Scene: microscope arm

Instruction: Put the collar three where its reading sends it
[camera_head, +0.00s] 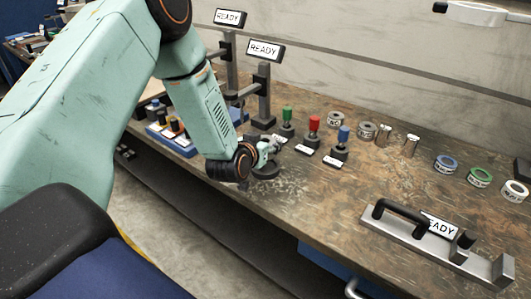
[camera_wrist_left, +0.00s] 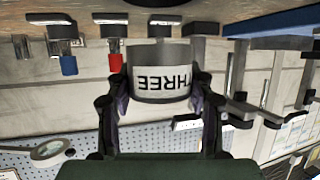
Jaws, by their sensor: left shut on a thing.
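A grey collar (camera_wrist_left: 161,75) with a white label reading THREE is in my left gripper (camera_wrist_left: 160,95). In the left wrist view the label appears upside down, and the fingers close on the collar from both sides. In the head view my left gripper (camera_head: 268,150) is over the bench, in front of the green-topped post (camera_head: 287,115). Red-topped (camera_head: 314,124) and blue-topped (camera_head: 343,135) posts stand to its right, with small label cards in front. Two stands with READY displays (camera_head: 230,18) (camera_head: 265,50) rise behind the gripper. My right gripper is out of view.
Grey collars (camera_head: 336,119) (camera_head: 366,130) and metal cylinders (camera_head: 383,137) (camera_head: 411,145) stand at the back. Blue (camera_head: 446,164), green (camera_head: 480,176) and white (camera_head: 515,191) rings lie to the right. A long metal instrument (camera_head: 410,236) with a READY display lies along the front right. Mid-bench is clear.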

